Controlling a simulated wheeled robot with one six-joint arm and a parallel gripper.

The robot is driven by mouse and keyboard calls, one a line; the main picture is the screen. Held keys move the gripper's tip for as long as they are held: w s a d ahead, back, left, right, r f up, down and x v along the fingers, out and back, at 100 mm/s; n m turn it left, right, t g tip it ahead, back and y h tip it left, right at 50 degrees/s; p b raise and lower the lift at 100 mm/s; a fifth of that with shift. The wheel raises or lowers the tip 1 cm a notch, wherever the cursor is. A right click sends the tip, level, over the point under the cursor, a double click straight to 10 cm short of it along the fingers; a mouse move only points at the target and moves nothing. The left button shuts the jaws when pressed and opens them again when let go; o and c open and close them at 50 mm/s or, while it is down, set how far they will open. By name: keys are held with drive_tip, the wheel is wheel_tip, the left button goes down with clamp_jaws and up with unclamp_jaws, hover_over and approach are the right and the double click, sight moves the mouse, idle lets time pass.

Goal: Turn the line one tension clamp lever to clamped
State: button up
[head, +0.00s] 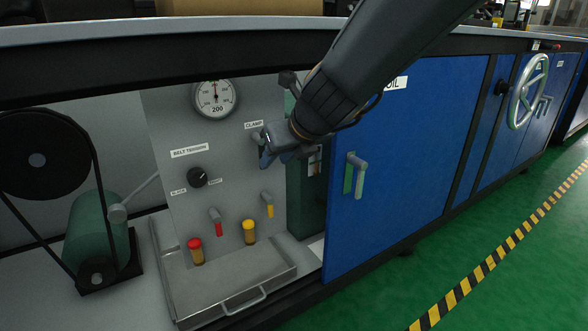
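A grey panel (165,115) inside the open bay carries a small white CLAMP label (254,125). My arm reaches in from the upper right, and my gripper (268,149) is just below that label, close to the panel. The gripper and wrist cover the spot under the label, so I cannot make out the clamp lever or its position. I cannot tell whether the fingers are touching or holding anything, or how far apart they are.
The panel also has a round gauge (215,98), a black BELT TENSION knob (198,177), and red (195,250) and yellow (249,231) capped fittings above a metal tray (190,295). A blue door (400,190) stands right of the bay. Belt and pulley (40,160) are left.

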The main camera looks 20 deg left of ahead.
drive_tip(key=s+d, duration=0.5)
drive_tip(key=d, duration=0.1)
drive_tip(key=shift+s, duration=0.15)
drive_tip(key=s+d+r+n+g+h+p, duration=0.1)
drive_tip(key=s+d+n+g+p, duration=0.1)
drive_tip(key=s+n, duration=0.6)
drive_tip(key=s+d+r+n+g+p, duration=0.1)
drive_tip(key=s+n+g+p, duration=0.15)
drive_tip(key=s+n, duration=0.6)
drive_tip(key=s+d+r+n+g+h+p, duration=0.1)
drive_tip(key=s+d+n+h+p, duration=0.15)
drive_tip(key=s+d+n, duration=0.4)
drive_tip(key=s+d+n+g+h+p, duration=0.1)
drive_tip(key=s+d+n+h+p, duration=0.2)
drive_tip(key=n, duration=0.7)
drive_tip(key=d+r+m+p, duration=0.3)
drive_tip(key=d+r+p, duration=0.7)
drive_tip(key=r+p, duration=0.4)
drive_tip(key=w+d+r+m+p, duration=0.1)
drive_tip(key=d+r+m+p, duration=0.2)
drive_tip(key=d+r+p, duration=0.8)
wheel_tip(320, 180, up, 3)
drive_tip(key=p, duration=1.1)
drive_tip(key=shift+w+d, duration=0.15)
drive_tip(key=shift+d, duration=0.1)
